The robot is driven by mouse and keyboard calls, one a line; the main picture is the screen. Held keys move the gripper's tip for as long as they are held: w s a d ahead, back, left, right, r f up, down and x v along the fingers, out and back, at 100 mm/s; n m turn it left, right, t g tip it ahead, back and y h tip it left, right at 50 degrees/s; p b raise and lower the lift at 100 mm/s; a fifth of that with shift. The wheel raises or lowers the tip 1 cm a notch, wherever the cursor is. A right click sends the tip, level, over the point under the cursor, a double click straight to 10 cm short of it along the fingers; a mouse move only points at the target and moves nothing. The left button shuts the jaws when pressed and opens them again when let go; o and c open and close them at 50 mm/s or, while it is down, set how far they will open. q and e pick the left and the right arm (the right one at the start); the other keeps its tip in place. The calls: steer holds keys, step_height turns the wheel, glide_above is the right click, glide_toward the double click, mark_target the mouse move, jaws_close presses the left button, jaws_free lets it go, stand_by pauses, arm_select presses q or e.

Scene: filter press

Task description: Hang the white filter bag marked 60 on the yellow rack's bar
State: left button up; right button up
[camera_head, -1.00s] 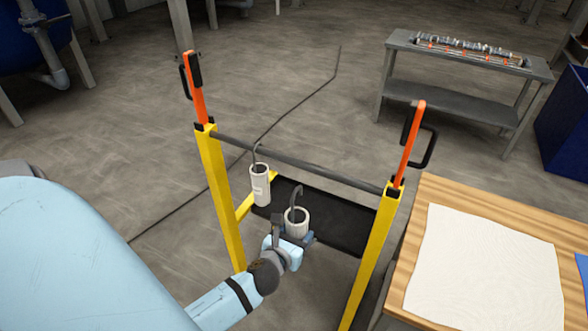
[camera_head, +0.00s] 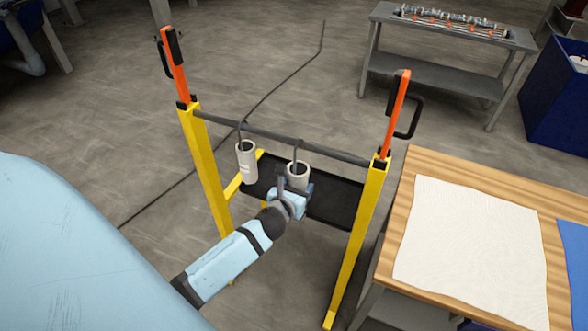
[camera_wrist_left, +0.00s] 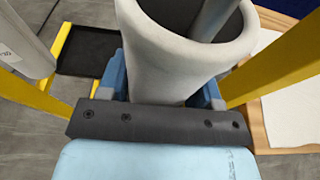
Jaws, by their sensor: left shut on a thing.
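The yellow rack (camera_head: 206,160) stands in the middle of the head view, with a dark bar (camera_head: 255,131) across its top. One white filter bag (camera_head: 246,163) hangs from the bar at the left; its marking is too small to read. My left gripper (camera_head: 294,192) is shut on a second white filter bag (camera_head: 298,172), which also fills the left wrist view (camera_wrist_left: 180,60). This bag is upright, its hook top at the bar's height; I cannot tell whether the hook rests on the bar. Its marking is hidden. My right gripper is not in view.
A black tray (camera_head: 335,203) lies low inside the rack. Orange handles (camera_head: 396,112) rise from both posts. A wooden table (camera_head: 412,205) with a white cloth (camera_head: 470,245) stands close at the right. A grey bench (camera_head: 440,70) is farther back.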

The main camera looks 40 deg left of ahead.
arm_select(q)
steer(key=shift+w+a, duration=0.25)
steer(key=shift+w, duration=0.85)
steer(key=shift+w+a+f+b, duration=0.25)
steer(key=shift+w+f+b, duration=0.7)
steer(key=shift+f+b, duration=0.15)
steer(key=shift+w+a+f+b, duration=0.2)
steer(key=shift+w+f+b, duration=0.75)
steer(key=shift+f+b, duration=0.15)
steer(key=o, duration=0.9)
steer(key=v, duration=1.3)
steer(key=shift+s+b, duration=0.35)
